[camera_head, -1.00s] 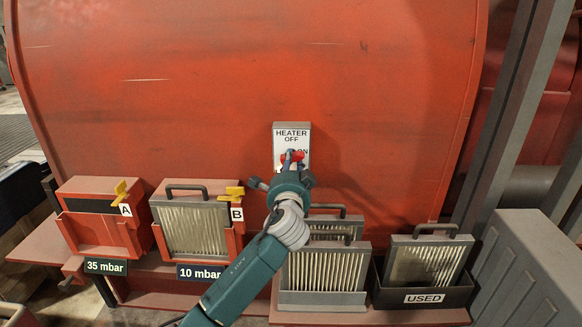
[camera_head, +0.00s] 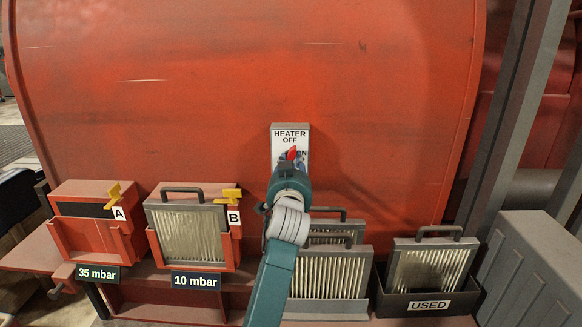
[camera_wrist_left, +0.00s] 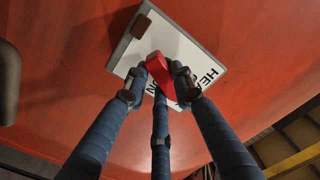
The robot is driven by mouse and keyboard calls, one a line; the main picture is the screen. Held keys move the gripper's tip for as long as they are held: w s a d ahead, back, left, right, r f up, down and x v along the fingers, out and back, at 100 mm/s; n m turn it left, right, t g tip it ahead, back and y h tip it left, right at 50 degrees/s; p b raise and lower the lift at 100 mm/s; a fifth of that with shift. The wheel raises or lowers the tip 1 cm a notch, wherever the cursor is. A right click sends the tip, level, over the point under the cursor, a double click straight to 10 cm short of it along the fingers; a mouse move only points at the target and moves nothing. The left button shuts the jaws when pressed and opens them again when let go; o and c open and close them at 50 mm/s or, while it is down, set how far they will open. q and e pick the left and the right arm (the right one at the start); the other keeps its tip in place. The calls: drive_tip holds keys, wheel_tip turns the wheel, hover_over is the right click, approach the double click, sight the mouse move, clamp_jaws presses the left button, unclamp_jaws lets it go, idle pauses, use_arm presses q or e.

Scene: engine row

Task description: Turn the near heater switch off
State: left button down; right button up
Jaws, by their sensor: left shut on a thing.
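The heater switch is a pale plate (camera_head: 277,146) on the red tank, marked HEATER and OFF at the top, with ON partly covered. It also shows in the left wrist view (camera_wrist_left: 180,45). Its red handle (camera_head: 292,153) now stands steeply tilted, its visible end just below the word OFF. My left gripper (camera_head: 289,161) is on the handle and hides much of the lower plate. In the left wrist view, the fingers are closed around the red handle (camera_wrist_left: 158,72). My right gripper is not in view.
Red housings with yellow levers A (camera_head: 115,192) and B (camera_head: 232,193) stand at left, labelled 35 mbar and 10 mbar. Filters (camera_head: 328,276) stand behind and right of my arm. A dark USED bin (camera_head: 398,304) holds another filter. A grey ribbed box (camera_head: 530,270) is at far right.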

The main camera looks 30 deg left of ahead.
use_arm(q)
drive_tip(key=shift+n, duration=2.2)
drive_tip(key=shift+r, duration=0.1)
drive_tip(key=c, duration=1.4)
unclamp_jaws()
drive_tip(key=shift+c, duration=0.2)
wheel_tip(320, 180, up, 10)
